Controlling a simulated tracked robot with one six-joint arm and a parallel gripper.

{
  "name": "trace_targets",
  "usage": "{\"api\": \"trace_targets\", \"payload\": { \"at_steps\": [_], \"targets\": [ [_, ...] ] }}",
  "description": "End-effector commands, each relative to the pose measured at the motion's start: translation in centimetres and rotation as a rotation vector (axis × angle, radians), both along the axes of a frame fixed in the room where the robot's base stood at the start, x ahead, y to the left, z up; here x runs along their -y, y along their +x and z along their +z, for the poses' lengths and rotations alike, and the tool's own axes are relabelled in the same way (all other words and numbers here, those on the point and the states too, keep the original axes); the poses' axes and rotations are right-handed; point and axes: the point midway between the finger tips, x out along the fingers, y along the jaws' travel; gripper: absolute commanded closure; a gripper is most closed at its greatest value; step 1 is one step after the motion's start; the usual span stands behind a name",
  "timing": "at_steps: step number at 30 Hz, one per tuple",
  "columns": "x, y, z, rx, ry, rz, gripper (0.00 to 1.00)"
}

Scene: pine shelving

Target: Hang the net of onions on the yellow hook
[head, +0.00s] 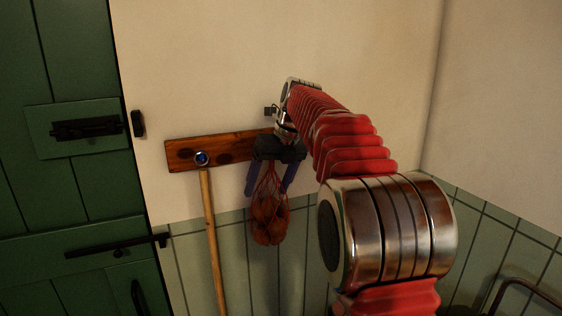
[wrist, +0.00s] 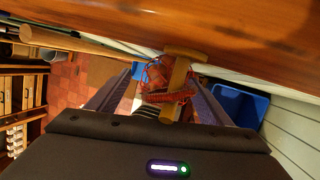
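The yellow hook (wrist: 181,76) sticks out from the wooden rail in the wrist view; in the head view my gripper hides it. The net of onions (head: 268,220) is red mesh with brown onions and hangs below my gripper (head: 267,188) in the head view. In the wrist view the red net (wrist: 156,73) lies around the hook, its cords crossing it; it seems to hang there, though the exact loop is hard to make out. My gripper (wrist: 157,88) has its blue fingers spread wide, one on each side of the net and hook, with a gap to both.
The wooden rail (head: 184,153) is on the cream wall, with a blue round knob (head: 202,158) and a wooden broom handle (head: 212,240) to the left. A green door (head: 70,200) is further left. A blue bin (wrist: 240,103) stands below at right in the wrist view.

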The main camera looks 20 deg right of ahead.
Motion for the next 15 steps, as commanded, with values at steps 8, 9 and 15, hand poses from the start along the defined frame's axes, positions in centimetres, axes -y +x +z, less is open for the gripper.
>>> {"api": "trace_targets", "payload": {
  "at_steps": [8, 9, 15],
  "targets": [
    [0.9, -0.8, 4.0, 0.031, 0.0, -0.006, 0.27],
    [1.1, -1.3, 4.9, 0.035, -0.001, -0.007, 0.27],
    [2.1, -3.8, 8.7, 0.042, -0.003, -0.01, 0.27]
  ]
}}
